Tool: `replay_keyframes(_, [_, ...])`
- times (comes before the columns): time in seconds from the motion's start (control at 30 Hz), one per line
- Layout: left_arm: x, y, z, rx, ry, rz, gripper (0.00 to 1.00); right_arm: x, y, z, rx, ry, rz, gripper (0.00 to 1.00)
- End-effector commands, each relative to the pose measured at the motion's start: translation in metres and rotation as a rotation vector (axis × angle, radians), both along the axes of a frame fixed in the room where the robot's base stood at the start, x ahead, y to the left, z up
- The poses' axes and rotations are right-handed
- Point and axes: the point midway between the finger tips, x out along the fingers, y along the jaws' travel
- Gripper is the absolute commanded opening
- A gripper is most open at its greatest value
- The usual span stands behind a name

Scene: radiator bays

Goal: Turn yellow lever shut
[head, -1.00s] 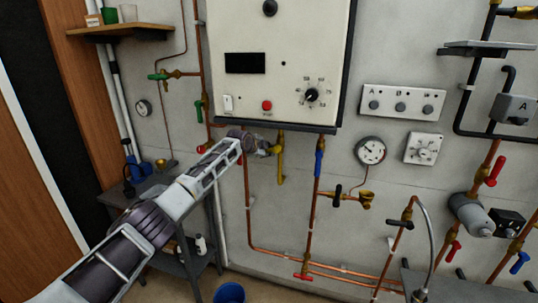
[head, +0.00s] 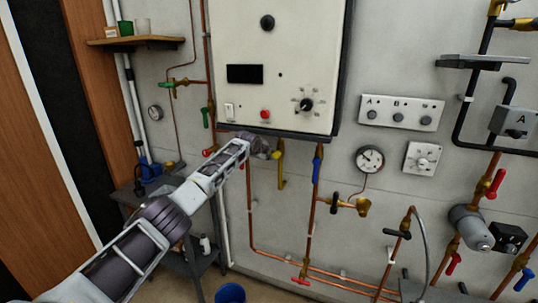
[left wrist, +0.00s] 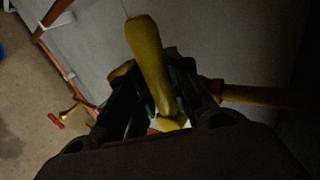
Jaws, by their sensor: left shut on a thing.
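The yellow lever (head: 281,172) hangs straight down below the boiler box, under a short brass fitting, in the head view. My left gripper (head: 265,148) reaches in from the left at the lever's upper part. In the left wrist view the lever (left wrist: 148,50) passes between the dark fingers of the gripper (left wrist: 158,90), which are shut on it. A brass pipe (left wrist: 250,95) runs off to the right there. The gripper partly hides the lever's pivot end. My right gripper is not seen.
The white boiler box (head: 270,70) is just above my left gripper. A blue lever (head: 317,168) hangs to the right, and a red one (head: 209,151) is to the left. A grey trolley (head: 180,262) and blue bucket (head: 230,293) stand below.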

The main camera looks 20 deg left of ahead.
Motion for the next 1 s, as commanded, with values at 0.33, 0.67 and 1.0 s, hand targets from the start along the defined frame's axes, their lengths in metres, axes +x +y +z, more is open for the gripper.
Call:
replay_keyframes(0.33, [0.000,0.000,-0.001,0.019,0.000,-0.003,0.00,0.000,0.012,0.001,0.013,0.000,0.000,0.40])
replay_keyframes(0.67, [0.000,0.001,0.000,0.019,0.000,-0.003,0.42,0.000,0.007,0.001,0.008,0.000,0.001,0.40])
replay_keyframes(1.0, [0.000,0.001,0.000,0.017,-0.001,-0.002,0.42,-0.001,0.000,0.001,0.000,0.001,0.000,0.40])
